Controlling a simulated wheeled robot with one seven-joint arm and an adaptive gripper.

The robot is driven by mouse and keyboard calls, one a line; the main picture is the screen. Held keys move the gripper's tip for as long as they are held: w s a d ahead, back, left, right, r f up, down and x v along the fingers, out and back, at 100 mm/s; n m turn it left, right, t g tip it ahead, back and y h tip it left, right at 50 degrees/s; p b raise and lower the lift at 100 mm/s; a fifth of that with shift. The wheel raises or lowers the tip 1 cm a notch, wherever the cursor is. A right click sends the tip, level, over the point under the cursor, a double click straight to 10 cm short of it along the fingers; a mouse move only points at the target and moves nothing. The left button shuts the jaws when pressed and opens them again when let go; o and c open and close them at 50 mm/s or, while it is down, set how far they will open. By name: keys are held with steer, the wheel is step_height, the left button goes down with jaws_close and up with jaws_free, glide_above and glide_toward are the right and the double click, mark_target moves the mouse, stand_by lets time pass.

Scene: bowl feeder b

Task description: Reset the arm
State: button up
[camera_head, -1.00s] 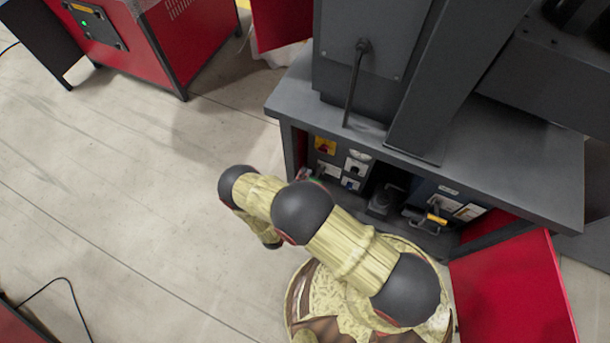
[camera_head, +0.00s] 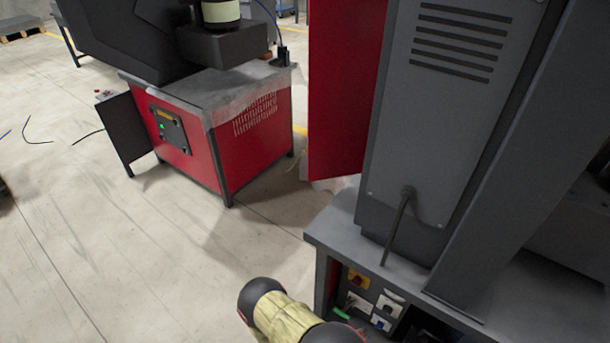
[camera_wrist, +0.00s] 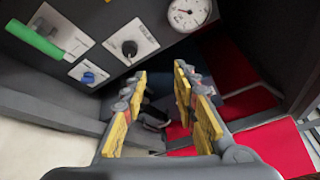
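My arm (camera_head: 283,318) shows at the bottom of the head view, yellow-sleeved with dark round joints. It is beside the front of a grey machine table. The gripper itself is not visible in the head view. In the wrist view my gripper (camera_wrist: 168,115) has two yellow-padded fingers standing apart with a gap between them. I see nothing held in the gap.
The panel carries a green handle (camera_wrist: 35,40), a black knob (camera_wrist: 129,48), a small blue switch (camera_wrist: 88,77) and a round gauge (camera_wrist: 188,12). A red cabinet (camera_head: 215,150) stands at back left. Open floor (camera_head: 110,250) lies to the left.

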steer(key=s+a+r+m+g+y+p, duration=0.1)
steer(key=s+a+r+m+g+y, duration=0.2)
steer(key=r+m, duration=0.85)
steer(key=s+a+r+m+g+y+p, duration=0.15)
steer(key=r+m+g+y, duration=0.25)
steer(key=r+m, duration=0.7)
steer(key=s+a+r+m+g+y+p, duration=0.1)
steer(key=s+r+m+g+y, duration=0.4)
steer(key=r, duration=1.1)
steer(key=d+r+m+t+y+p, duration=0.1)
steer(key=d+r+m+t, duration=0.1)
steer(key=r, duration=0.7)
steer(key=s+d+r+m+t+p, duration=0.1)
steer(key=d+r+m+t, duration=0.1)
steer(key=r, duration=0.7)
steer(key=s+d+r+m+t+y+p, duration=0.1)
steer(key=r+m+t, duration=0.3)
steer(key=r, duration=0.4)
steer(key=shift+d+r+t+y, duration=0.3)
steer(key=shift+d+r+t, duration=0.15)
steer(key=shift+t, duration=0.45)
steer(key=shift+d, duration=0.1)
